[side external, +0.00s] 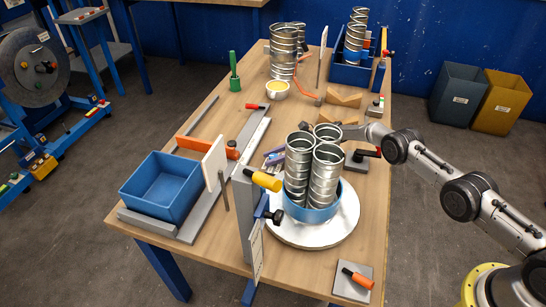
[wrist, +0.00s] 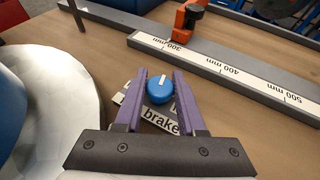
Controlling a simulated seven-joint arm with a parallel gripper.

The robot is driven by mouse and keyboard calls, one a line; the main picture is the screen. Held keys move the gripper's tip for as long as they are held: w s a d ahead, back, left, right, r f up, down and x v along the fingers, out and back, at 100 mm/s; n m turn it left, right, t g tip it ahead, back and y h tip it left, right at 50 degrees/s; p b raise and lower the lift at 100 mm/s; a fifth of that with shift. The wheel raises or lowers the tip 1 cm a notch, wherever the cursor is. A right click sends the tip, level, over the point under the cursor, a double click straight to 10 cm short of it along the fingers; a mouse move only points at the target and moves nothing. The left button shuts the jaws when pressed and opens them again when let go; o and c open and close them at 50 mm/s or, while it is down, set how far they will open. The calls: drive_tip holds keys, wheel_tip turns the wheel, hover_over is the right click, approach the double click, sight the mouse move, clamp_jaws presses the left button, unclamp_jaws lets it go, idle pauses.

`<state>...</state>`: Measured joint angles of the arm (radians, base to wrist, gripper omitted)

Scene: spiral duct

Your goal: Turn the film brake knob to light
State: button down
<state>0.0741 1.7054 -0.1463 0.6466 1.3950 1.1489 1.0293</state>
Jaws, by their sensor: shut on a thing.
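The film brake knob (wrist: 160,89) is a round blue knob with a white pointer mark, seen from above in the wrist view. A label reading "brake" (wrist: 161,121) lies just below it, partly covered by the fingers; other lettering around the knob is hidden. My gripper (wrist: 160,75) has its two purple fingers on either side of the knob and is shut on it. The pointer is tilted slightly right of straight up in the picture. In the side view my gripper (side external: 274,155) is mostly hidden behind the metal ducts, and the knob cannot be made out.
Several spiral ducts (side external: 325,175) stand in a blue holder on a round white turntable (side external: 335,232), close to my arm. A grey ruler rail (wrist: 225,70) with an orange stop (wrist: 190,14) lies beyond the knob. A blue bin (side external: 162,187) stands at the left.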

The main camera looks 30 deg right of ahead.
drive_tip(key=shift+r+n+g, duration=0.15)
drive_tip(key=shift+n+g, duration=0.25)
idle(0.3)
drive_tip(key=c, duration=0.8)
unclamp_jaws()
drive_tip(key=shift+c, duration=0.2)
drive_tip(key=o, duration=0.3)
drive_tip(key=shift+o, duration=0.2)
drive_tip(key=shift+d, duration=0.15)
drive_tip(key=v, duration=1.3)
drive_tip(key=shift+s+d, duration=0.1)
drive_tip(key=shift+d, duration=0.25)
